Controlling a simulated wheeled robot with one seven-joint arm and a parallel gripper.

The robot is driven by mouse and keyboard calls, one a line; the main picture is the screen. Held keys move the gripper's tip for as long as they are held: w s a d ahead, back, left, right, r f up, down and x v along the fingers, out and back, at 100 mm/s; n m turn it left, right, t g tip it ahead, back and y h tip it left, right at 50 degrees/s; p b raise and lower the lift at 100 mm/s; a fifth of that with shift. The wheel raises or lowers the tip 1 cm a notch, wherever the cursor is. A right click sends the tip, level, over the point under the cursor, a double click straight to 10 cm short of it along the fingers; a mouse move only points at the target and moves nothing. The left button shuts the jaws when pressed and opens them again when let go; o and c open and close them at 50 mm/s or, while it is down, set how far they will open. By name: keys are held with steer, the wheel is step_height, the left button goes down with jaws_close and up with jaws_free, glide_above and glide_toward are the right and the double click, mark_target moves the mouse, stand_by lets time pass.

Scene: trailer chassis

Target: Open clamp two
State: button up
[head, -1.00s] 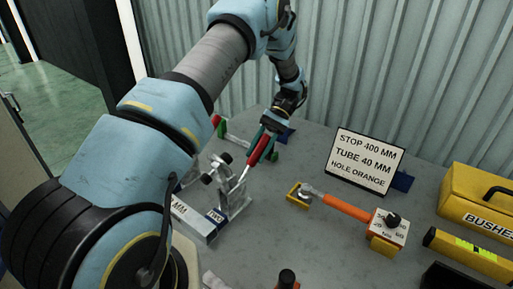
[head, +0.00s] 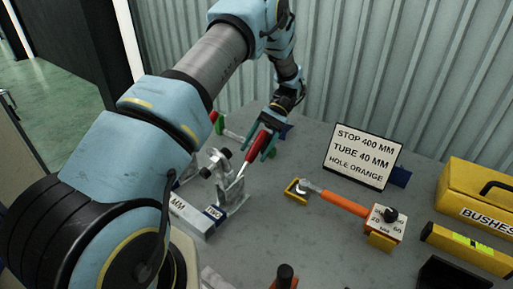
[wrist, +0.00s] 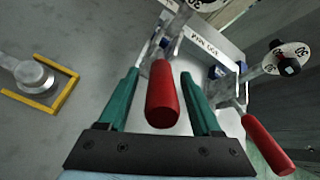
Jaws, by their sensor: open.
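A toggle clamp with a red handle (head: 255,147) stands on the bench in the head view, its metal body (head: 228,185) below the handle. My gripper (head: 264,147) is open, with its green fingers around this handle. In the wrist view the red handle (wrist: 162,95) lies between the two open fingers (wrist: 158,90), with gaps visible on both sides. A second clamp with a red handle (wrist: 268,145) shows at the right of the wrist view, outside the fingers.
A sign (head: 362,157) stands on the grey bench at the back. An orange-handled tool (head: 345,203) with a yellow bracket (head: 296,190) lies right of the clamp. A yellow bushes case (head: 480,200) is at far right. The corrugated wall is close behind.

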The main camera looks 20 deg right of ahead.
steer(key=v, duration=0.4)
steer(key=b+v, duration=0.1)
steer(key=v, duration=0.4)
steer(key=shift+s+a+r, duration=0.1)
steer(key=shift+a+r, duration=0.05)
steer(key=shift+r, duration=0.15)
steer(key=d+p, duration=0.1)
steer(key=p, duration=0.3)
steer(key=shift+w+r+p, duration=0.3)
steer(key=shift+w+r, duration=0.05)
steer(key=shift+w+d+p, duration=0.1)
steer(key=shift+p, duration=0.5)
steer(key=shift+d, duration=0.1)
steer(key=shift+f, duration=0.1)
